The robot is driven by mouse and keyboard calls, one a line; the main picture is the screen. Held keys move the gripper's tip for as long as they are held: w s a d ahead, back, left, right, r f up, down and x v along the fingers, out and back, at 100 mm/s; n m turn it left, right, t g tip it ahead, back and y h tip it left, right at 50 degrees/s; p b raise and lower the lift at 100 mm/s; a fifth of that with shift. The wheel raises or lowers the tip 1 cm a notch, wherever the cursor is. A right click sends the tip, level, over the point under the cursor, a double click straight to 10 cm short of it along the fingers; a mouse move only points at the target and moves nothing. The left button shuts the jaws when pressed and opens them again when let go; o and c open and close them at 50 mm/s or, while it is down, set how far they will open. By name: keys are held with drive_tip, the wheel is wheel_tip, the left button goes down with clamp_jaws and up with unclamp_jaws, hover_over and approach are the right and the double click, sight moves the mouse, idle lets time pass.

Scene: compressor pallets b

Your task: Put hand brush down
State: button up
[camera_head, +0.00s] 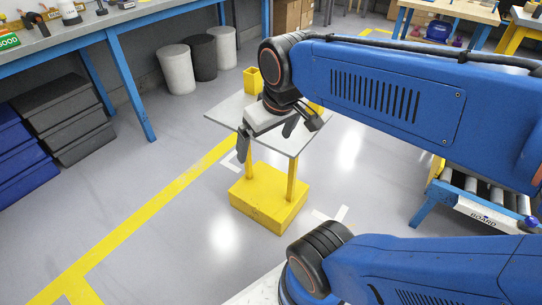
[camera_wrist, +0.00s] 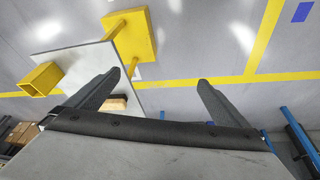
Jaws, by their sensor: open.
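My gripper (camera_head: 266,140) is open, with its fingers spread over the near side of a small grey-topped table (camera_head: 225,112). In the wrist view the space between the fingertips (camera_wrist: 160,78) is empty and shows floor. A tan, wood-coloured piece with a dark part (camera_wrist: 114,102) shows beside the left finger, partly hidden by it. It may be the hand brush on the tabletop (camera_wrist: 85,62), but I cannot tell for sure. In the head view no hand brush can be made out; my gripper and wrist cover part of the tabletop.
A yellow open holder (camera_head: 252,80) stands at the table's far edge. The table has a yellow base (camera_head: 268,205). A blue-framed workbench (camera_head: 128,85), bins (camera_head: 176,70) and dark drawers (camera_head: 65,118) stand left. A roller conveyor (camera_head: 480,205) is right. The floor left of the table is clear.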

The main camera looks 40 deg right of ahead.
drive_tip(key=shift+m+t, duration=0.3)
drive_tip(key=shift+t, duration=0.1)
drive_tip(key=s+f, duration=0.1)
drive_tip(key=s+a+f, duration=0.1)
drive_tip(key=s, duration=0.1)
drive_tip(key=shift+s, duration=0.25)
idle(0.8)
